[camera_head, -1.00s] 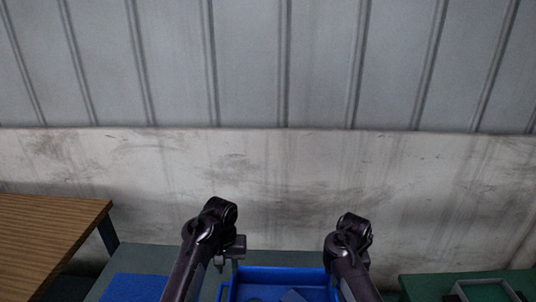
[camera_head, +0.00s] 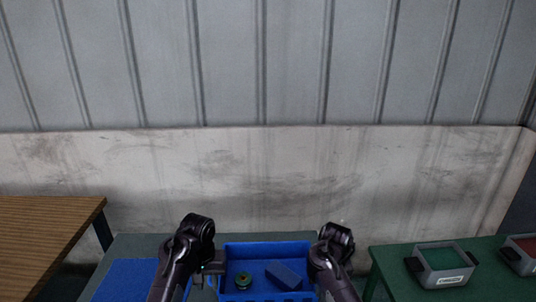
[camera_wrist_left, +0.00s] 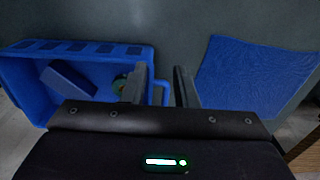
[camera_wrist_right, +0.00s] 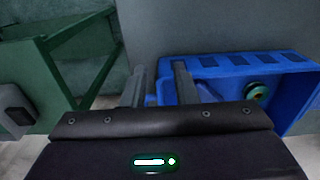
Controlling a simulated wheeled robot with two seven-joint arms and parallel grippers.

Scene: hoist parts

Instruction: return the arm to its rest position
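Both of my arms show low in the head view, bent with their elbows up in front of the wall.
The blue bin (camera_head: 266,248) holds a blue block (camera_head: 284,275) and a round green part (camera_head: 243,281). A blue mat (camera_head: 128,279) lies left of it. A wooden table (camera_head: 45,235) stands left; a green table (camera_head: 398,262) with grey trays (camera_head: 443,264) stands right.

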